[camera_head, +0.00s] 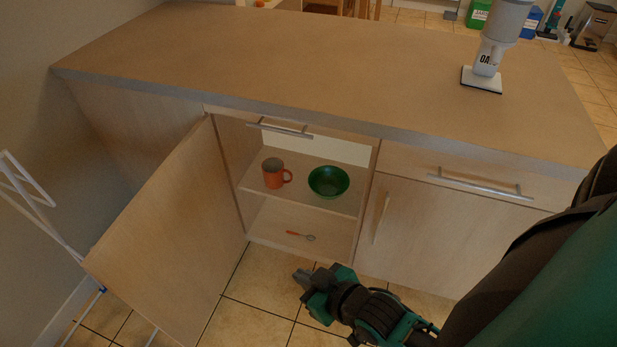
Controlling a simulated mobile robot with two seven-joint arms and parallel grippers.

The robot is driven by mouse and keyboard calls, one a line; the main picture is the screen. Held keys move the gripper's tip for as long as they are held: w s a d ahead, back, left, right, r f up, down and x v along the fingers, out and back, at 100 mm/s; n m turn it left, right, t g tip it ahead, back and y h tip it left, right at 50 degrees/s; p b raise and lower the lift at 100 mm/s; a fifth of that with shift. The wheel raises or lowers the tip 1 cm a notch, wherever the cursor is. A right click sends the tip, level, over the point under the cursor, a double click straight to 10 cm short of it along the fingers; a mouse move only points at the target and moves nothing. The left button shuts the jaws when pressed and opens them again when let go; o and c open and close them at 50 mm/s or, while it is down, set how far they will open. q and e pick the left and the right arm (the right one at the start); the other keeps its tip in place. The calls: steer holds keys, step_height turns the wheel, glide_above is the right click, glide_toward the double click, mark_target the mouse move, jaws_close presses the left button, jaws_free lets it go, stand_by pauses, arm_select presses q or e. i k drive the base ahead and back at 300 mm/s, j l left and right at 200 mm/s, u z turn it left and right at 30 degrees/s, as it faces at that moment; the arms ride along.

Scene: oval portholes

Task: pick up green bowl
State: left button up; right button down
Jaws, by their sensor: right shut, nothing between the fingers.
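The green bowl (328,182) sits upright on the upper shelf inside the open cabinet, at the right of that compartment. My right gripper (301,277) is low in front of the cabinet, below the shelf and apart from the bowl. It is shut and holds nothing. Its arm comes in from the right. My left gripper is not in view.
An orange mug (273,173) stands left of the bowl. A small orange-handled utensil (302,235) lies on the cabinet floor. The cabinet door (160,235) stands open at left. The countertop (300,60) overhangs; a white appliance (490,45) stands on it. A white rack is at far left.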

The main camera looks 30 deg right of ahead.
mark_target(326, 183)
steer(key=i+l+z, duration=0.1)
steer(key=z, duration=1.15)
steer(key=i+u, duration=0.2)
steer(key=u, duration=0.2)
steer(key=i+l+u, duration=0.1)
steer(key=u, duration=0.3)
steer(key=i+l+u, duration=0.2)
steer(key=u, duration=0.15)
